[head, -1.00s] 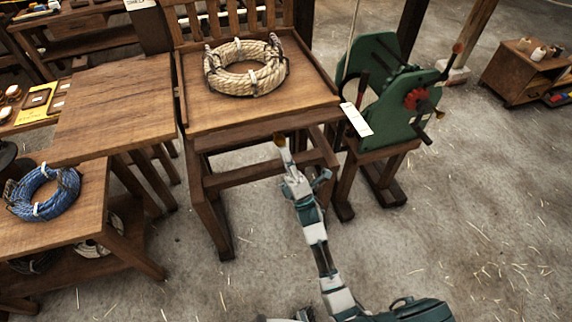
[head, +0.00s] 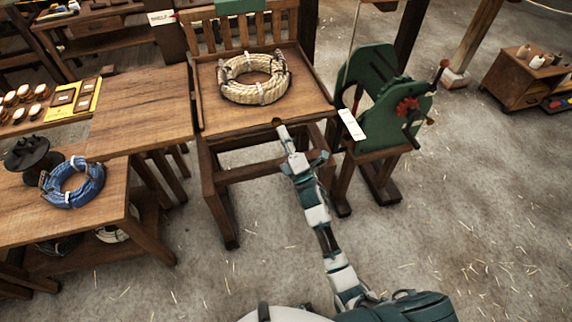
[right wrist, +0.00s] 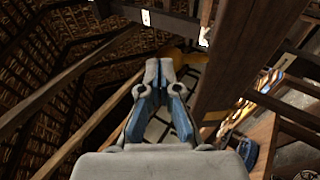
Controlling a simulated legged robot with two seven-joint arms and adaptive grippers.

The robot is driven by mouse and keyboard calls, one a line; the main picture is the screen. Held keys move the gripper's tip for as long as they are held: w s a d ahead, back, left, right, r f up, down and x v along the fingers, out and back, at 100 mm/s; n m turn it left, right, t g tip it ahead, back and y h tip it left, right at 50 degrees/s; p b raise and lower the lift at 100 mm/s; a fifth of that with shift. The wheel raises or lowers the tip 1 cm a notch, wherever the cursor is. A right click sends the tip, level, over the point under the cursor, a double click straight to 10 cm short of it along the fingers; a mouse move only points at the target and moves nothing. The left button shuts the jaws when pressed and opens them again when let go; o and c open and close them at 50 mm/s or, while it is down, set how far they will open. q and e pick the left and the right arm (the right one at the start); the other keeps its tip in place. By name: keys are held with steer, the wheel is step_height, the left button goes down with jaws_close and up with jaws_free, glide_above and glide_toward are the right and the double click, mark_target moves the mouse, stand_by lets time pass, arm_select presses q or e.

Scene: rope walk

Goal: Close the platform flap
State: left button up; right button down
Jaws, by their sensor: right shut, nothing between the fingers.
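The wooden platform (head: 222,122) stands at the upper middle of the head view, with a slatted back and a pale rope coil (head: 254,78) on it. I cannot clearly tell a separate flap from its top board. My right gripper (head: 282,130) is shut and empty, reaching up to the platform's front edge. A small tan knob (head: 277,121) shows right at its tips; contact is unclear. In the right wrist view the shut fingers (right wrist: 160,72) point up, with a yellow rounded thing (right wrist: 185,57) behind them. My left gripper is not in view.
A green machine (head: 385,105) with a red part and crank stands close right of the platform. A bare wooden board (head: 140,110) lies left of it, near a table (head: 100,220) with a blue rope coil (head: 72,182).

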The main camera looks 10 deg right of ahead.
steer(key=x, duration=0.4)
steer(key=d+b+x, duration=0.1)
steer(key=x, duration=0.1)
steer(key=shift+w+r, duration=0.1)
steer(key=shift+w, duration=0.15)
steer(key=shift+w+r+b, duration=0.3)
steer(key=shift+w, duration=0.3)
steer(key=shift+w+r+b, duration=0.3)
steer(key=shift+w, duration=0.3)
